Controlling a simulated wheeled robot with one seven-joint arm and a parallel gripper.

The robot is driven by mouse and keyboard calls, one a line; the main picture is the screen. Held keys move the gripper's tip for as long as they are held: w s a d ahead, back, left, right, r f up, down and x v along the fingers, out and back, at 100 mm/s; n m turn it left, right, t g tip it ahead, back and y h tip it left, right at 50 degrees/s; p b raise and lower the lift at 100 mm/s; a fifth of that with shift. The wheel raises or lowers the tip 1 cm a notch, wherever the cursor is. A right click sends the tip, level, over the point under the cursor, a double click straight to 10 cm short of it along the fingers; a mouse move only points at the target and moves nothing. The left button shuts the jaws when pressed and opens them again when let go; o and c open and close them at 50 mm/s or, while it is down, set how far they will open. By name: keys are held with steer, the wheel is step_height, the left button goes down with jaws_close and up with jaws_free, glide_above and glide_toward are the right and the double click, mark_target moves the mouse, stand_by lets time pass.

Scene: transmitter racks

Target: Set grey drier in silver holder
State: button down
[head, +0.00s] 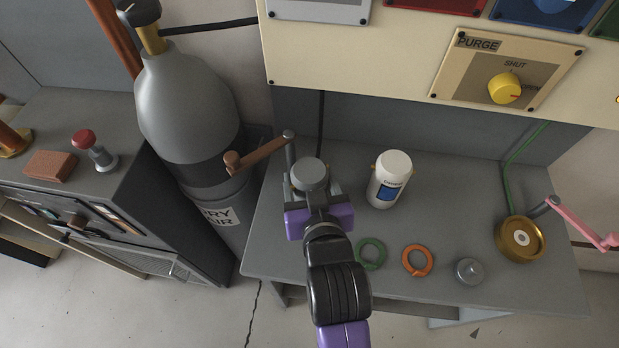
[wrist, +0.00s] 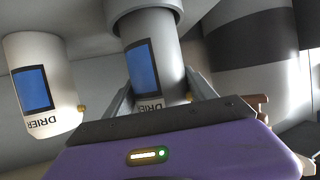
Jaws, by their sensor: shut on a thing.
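The grey drier (head: 309,174) is upright between the jaws of my gripper (head: 315,200), which is shut on it. In the wrist view, the grey drier (wrist: 152,60) shows a blue label between the fingers, with the picture upside down. Its lower end meets a wider grey round part (wrist: 143,8), which looks like the silver holder. I cannot tell whether the drier is inside it or just above it. In the head view, my gripper and the drier hide the holder. A brown lever on a grey post (head: 288,150) stands just behind the drier.
A white drier (head: 389,180) stands close on the right. A brass holder (head: 520,238) with a pink lever is far right. A gas cylinder (head: 190,110) stands left.

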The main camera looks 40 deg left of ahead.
steer(key=shift+f, duration=0.1)
steer(key=shift+c, duration=1.5)
jaws_free()
steer(key=v, duration=1.2)
steer(key=shift+b, duration=0.4)
steer(key=shift+w+d, duration=0.1)
steer(key=shift+d, duration=0.05)
